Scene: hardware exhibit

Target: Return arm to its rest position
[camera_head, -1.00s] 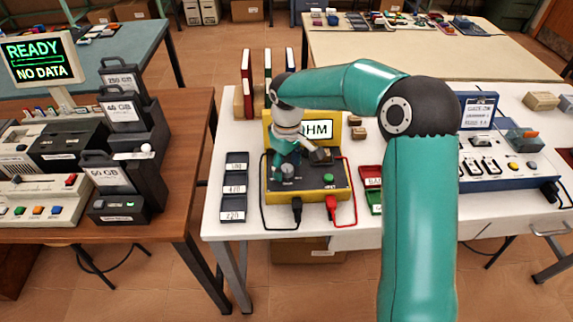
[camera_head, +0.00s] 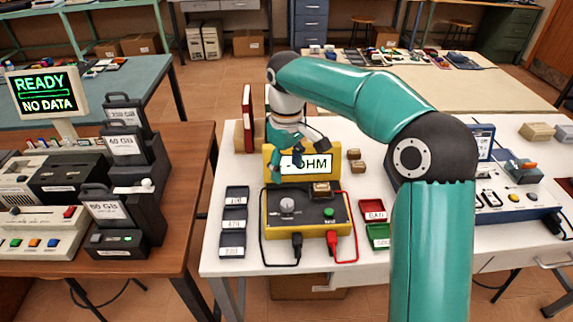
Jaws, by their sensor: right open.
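My right arm comes in from the lower right and bends left over the white table. My right gripper (camera_head: 300,157) hangs in front of the upper panel of the yellow ohm meter (camera_head: 348,212), above its control face and apart from its knob. Its fingers are apart and nothing shows between them. The meter's display reads "- OHM". A small brown block (camera_head: 322,189) sits on the meter's top face. My left gripper is out of the picture.
Dark labelled trays (camera_head: 234,222) lie left of the meter; red (camera_head: 371,211) and green (camera_head: 378,234) bins lie to its right. Red books (camera_head: 247,118) stand behind. A blue instrument (camera_head: 510,195) is at the right, and a brown desk (camera_head: 165,250) with grey machines at the left.

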